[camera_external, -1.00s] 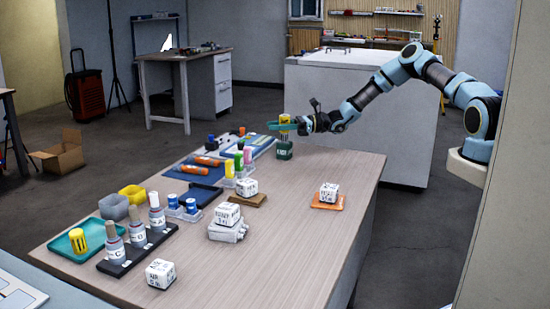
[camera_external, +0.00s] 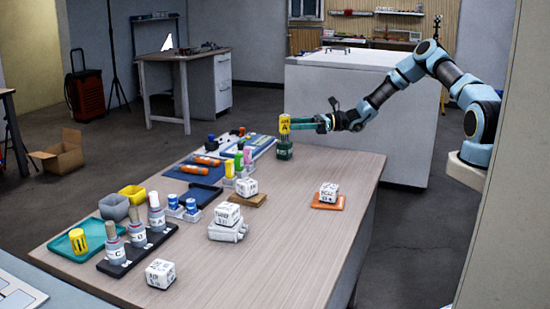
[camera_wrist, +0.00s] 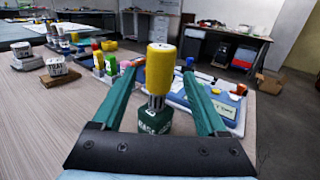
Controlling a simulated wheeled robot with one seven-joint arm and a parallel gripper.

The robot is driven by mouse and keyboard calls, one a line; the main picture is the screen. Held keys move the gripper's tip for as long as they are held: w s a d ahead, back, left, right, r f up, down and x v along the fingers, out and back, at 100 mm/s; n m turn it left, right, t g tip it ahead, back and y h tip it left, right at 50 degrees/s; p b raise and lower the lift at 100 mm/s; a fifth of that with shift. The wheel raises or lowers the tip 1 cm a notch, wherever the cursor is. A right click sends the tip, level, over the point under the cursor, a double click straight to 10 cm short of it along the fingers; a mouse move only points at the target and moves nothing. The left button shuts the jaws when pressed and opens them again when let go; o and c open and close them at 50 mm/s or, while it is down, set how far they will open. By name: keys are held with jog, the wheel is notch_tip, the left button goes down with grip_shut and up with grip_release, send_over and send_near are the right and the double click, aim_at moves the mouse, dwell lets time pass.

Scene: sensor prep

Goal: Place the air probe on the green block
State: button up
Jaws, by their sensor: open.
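The air probe, a yellow cylinder marked "A" (camera_external: 284,124), stands upright on the green block (camera_external: 284,150) at the far end of the table. In the wrist view the yellow probe (camera_wrist: 160,68) rises from a metallic lower part that meets the dark green block (camera_wrist: 153,122), whose white lettering is partly readable as "BASE". My gripper (camera_external: 297,124) is open, with its teal fingers pointing at the probe from the right. In the wrist view its fingers appear on either side of the probe, with gaps. I cannot tell whether the fingertips still overlap it in depth.
White lettered cubes, one on an orange pad (camera_external: 343,205), small bottles and blue trays occupy the table. The right front of the table (camera_external: 290,260) is clear.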

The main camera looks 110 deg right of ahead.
jog(key=s, duration=0.2)
jog(key=s+a, duration=0.1)
jog(key=s, duration=0.2)
jog(key=shift+b, duration=0.3)
jog(key=shift+w, duration=0.1)
